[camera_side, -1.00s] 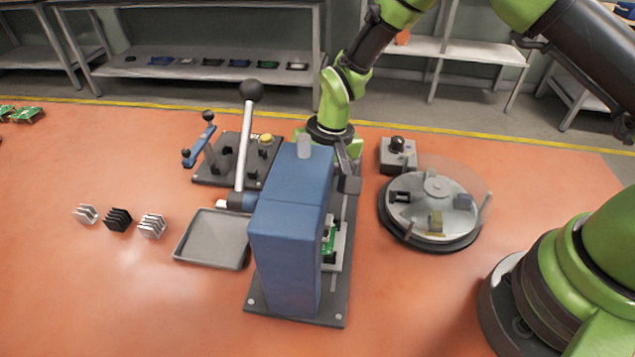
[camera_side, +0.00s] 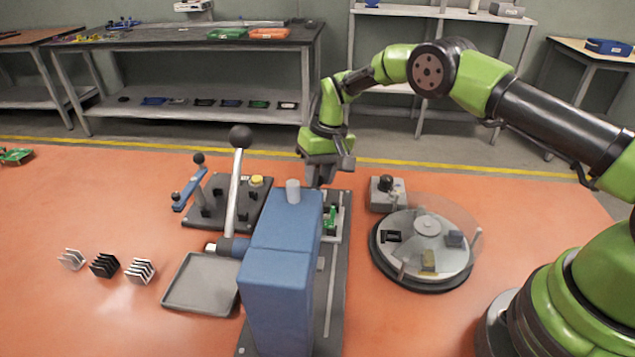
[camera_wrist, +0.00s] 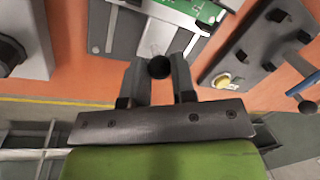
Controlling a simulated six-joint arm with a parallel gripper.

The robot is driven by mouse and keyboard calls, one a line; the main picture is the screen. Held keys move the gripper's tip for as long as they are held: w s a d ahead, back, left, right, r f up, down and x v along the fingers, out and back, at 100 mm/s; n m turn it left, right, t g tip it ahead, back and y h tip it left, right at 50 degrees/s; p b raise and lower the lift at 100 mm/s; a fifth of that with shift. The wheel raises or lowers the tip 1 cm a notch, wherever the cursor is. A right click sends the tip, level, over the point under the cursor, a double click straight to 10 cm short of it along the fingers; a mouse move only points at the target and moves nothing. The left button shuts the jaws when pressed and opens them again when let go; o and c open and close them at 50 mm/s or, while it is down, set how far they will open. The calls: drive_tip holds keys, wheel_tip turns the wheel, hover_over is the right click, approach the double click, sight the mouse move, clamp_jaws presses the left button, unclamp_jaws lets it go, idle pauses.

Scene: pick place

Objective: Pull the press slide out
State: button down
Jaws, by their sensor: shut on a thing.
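The press (camera_side: 282,262) is a blue block on a dark base plate, with a lever ending in a black ball. Its slide (camera_side: 326,231), a light grey plate bearing a green circuit board (camera_side: 332,217), lies clear of the blue body at the far end of the base. In the wrist view the slide (camera_wrist: 203,30) and board (camera_wrist: 183,8) show at the top, partly cut off. My gripper (camera_side: 322,180) is at the slide's far end. In the wrist view, my gripper (camera_wrist: 159,78) is shut on a dark round knob (camera_wrist: 160,67) at the slide's edge.
A fixture with a blue handle (camera_side: 228,200) stands left of the slide. A grey box with a black knob (camera_side: 387,193) and a round turntable (camera_side: 425,247) stand right. An empty grey tray (camera_side: 203,284) and several finned heat sinks (camera_side: 104,265) lie left of the press.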

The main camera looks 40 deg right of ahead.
drive_tip(key=shift+w+d, duration=0.75)
drive_tip(key=shift+d, duration=0.1)
drive_tip(key=c, duration=0.9)
unclamp_jaws()
drive_tip(key=shift+c, duration=0.2)
drive_tip(key=shift+r, duration=0.25)
wheel_tip(320, 180, up, 9)
drive_tip(key=d, duration=0.1)
drive_tip(key=shift+s+d+r, duration=0.15)
drive_tip(key=shift+s+d, duration=0.05)
drive_tip(key=shift+d, duration=0.15)
